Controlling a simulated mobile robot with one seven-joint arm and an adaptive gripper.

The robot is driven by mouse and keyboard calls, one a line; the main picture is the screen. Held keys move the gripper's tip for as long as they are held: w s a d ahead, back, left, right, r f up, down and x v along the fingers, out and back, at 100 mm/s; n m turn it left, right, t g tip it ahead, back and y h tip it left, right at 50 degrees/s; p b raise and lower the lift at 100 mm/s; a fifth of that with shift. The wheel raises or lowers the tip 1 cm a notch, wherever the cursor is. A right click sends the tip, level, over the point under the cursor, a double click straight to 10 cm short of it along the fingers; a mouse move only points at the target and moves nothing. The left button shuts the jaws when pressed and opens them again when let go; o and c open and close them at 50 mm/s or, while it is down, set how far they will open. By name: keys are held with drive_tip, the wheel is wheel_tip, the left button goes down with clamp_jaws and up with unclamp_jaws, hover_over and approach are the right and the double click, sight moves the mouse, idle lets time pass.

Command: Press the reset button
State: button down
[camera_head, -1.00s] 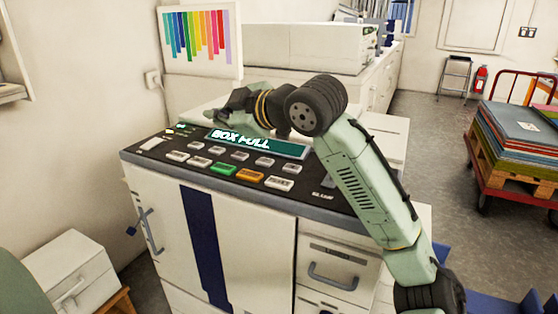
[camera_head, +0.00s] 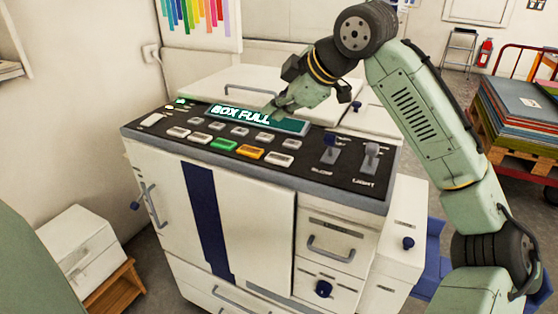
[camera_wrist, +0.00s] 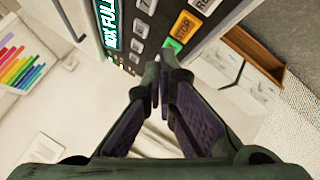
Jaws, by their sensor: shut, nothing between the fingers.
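The machine's dark control panel (camera_head: 310,160) has a lit display reading "BOX FULL" (camera_head: 241,114). A front row holds a green button (camera_head: 223,144), an orange button (camera_head: 250,152) and a white button (camera_head: 278,159) to its right. In the wrist view the orange button reads "STOP" (camera_wrist: 184,26), and the white button beside it, cut off by the top edge, starts with "RE" (camera_wrist: 205,5). My gripper (camera_head: 270,111) is above the panel, in front of the display's right part. Its fingertips (camera_wrist: 160,64) are together and empty, below the green button (camera_wrist: 172,45) in the wrist view.
Two upright levers (camera_head: 330,150), (camera_head: 370,157) stand at the panel's right end. The machine's white lid (camera_head: 215,88) rises behind the panel. A small white cabinet (camera_head: 78,245) on a wooden stand is at lower left. A cart with coloured sheets (camera_head: 520,105) is at right.

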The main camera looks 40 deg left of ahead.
drive_tip(key=b, duration=0.5)
hover_over(277, 159)
wheel_tip(277, 159, down, 6)
drive_tip(key=shift+r, duration=0.25)
drive_tip(key=shift+f, duration=1.1)
drive_tip(key=shift+f, duration=0.1)
drive_tip(key=shift+f, duration=0.35)
drive_tip(key=shift+f+b, duration=0.3)
drive_tip(key=shift+f, duration=0.1)
drive_tip(key=shift+r, duration=0.1)
idle(0.5)
drive_tip(key=shift+r+p, duration=0.7)
drive_tip(key=shift+p, duration=0.2)
